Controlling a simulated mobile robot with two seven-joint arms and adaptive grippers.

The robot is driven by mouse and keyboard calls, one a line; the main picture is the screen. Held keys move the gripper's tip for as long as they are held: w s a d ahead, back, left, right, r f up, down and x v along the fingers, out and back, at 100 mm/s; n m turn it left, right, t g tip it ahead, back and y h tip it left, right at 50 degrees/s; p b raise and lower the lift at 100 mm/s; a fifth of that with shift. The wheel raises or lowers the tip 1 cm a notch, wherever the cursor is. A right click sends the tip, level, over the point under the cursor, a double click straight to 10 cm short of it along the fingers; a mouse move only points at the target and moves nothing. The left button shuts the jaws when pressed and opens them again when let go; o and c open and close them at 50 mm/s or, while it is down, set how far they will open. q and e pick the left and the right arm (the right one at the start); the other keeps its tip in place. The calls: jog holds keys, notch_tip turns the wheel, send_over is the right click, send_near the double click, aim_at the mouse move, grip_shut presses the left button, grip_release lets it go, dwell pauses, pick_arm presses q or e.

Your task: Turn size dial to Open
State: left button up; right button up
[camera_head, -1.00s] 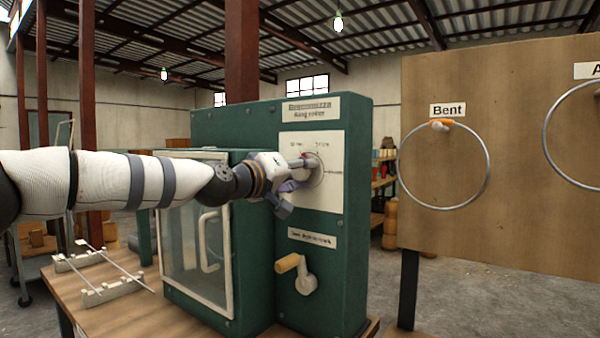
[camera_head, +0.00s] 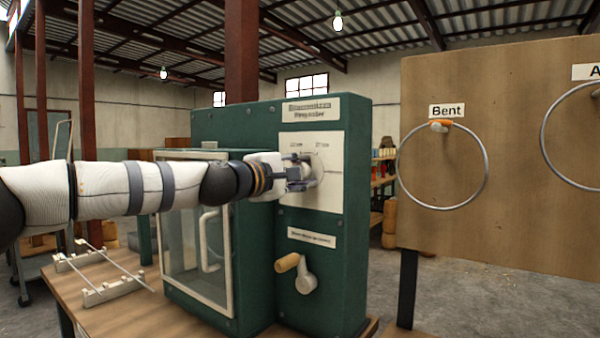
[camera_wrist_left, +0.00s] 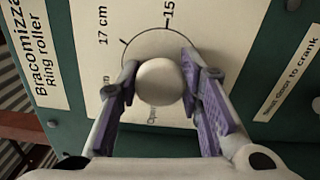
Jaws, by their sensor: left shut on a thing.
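The size dial is a pale round knob (camera_wrist_left: 160,82) on a white panel (camera_head: 331,150) of the green ring roller (camera_head: 352,215). In the wrist view, marks "17 cm" and "15" stand around it. A partly hidden label beginning "Op" shows at lower left of the knob. My left gripper (camera_head: 303,173) is at the panel. In the wrist view its fingers (camera_wrist_left: 159,68) are on both sides of the knob, shut on it. In the head view the gripper hides most of the dial. My right gripper is not in view.
Below the panel is a crank with a wooden handle (camera_head: 288,262). A glazed door (camera_head: 190,245) with a white handle is left of it. A wooden board (camera_head: 500,190) with metal rings stands at the right. A rack with rods (camera_head: 105,280) lies on the table at left.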

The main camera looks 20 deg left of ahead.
pick_arm(q)
jog(key=shift+d+n, duration=0.1)
jog(key=shift+n, duration=2)
jog(key=o, duration=1.2)
jog(key=v, duration=1.2)
